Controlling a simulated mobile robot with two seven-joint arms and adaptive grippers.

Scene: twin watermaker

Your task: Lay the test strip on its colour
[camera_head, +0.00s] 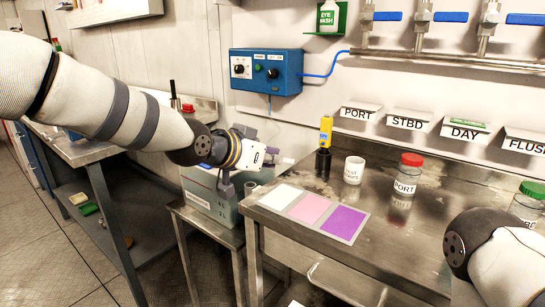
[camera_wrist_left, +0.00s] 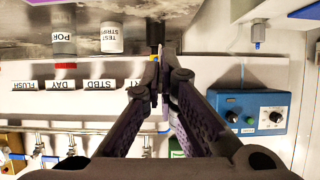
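The colour card (camera_head: 349,239) lies on the steel bench, with white (camera_head: 279,196), pink (camera_head: 310,208) and purple (camera_head: 342,221) patches from left to right. A white cup marked test strips (camera_head: 353,170) stands behind it; it also shows upside down in the wrist view (camera_wrist_left: 112,39). My left gripper (camera_head: 238,190) hangs left of the card, clear of it. In the wrist view its fingertips (camera_wrist_left: 160,77) are close together and look shut.
A yellow instrument (camera_head: 326,132) stands in a black holder (camera_head: 323,162) beside the cup. A red-capped PORT bottle (camera_head: 408,172) and a green-capped bottle (camera_head: 530,200) stand to the right. A blue control box (camera_head: 266,72) hangs on the wall.

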